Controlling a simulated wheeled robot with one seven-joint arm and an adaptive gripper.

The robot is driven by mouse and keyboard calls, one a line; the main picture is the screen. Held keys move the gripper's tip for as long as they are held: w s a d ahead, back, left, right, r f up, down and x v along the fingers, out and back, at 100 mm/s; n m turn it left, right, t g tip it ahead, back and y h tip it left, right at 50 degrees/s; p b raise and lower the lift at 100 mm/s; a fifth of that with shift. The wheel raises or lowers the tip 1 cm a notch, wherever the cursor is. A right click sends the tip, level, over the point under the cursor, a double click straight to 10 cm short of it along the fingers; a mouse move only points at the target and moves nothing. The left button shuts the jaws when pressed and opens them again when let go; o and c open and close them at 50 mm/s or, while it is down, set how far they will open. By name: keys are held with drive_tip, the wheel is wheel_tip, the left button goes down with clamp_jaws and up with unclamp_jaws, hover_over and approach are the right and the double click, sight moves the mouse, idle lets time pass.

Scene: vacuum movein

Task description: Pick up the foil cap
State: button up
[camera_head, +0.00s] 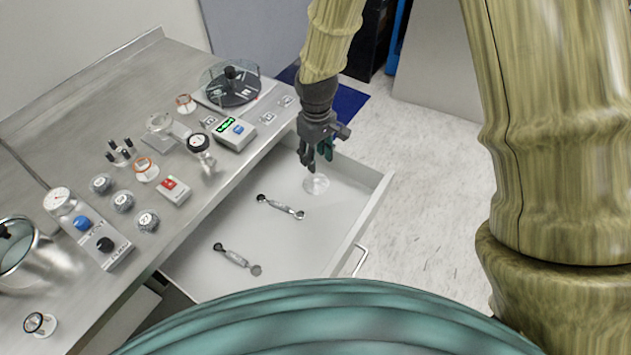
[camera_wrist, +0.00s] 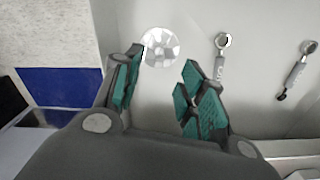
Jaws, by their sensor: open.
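A round, pale silvery disc with light facets, which looks like the foil cap (camera_head: 316,184), lies flat on the floor of the open drawer near its far end. It also shows in the wrist view (camera_wrist: 161,47), just beyond my fingertips and between them. My gripper (camera_head: 319,163) hangs over the far end of the drawer, just above the disc in the head view. In the wrist view my gripper (camera_wrist: 162,63) is open with green finger pads apart and nothing between them. No contact with the disc shows.
Two wrenches lie in the drawer (camera_head: 190,277), the nearer-to-disc wrench (camera_head: 281,206) and another wrench (camera_head: 237,259). The drawer's right wall (camera_head: 366,215) stands close to my gripper. The steel bench (camera_head: 75,110) at left holds several instruments, knobs and a centrifuge-like rotor (camera_head: 231,88).

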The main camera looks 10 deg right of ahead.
sight(316, 179)
drive_tip(key=shift+w+f+p, duration=0.15)
drive_tip(key=shift+f+p, duration=0.75)
drive_tip(key=shift+f, duration=3.8)
drive_tip(key=c, duration=0.9)
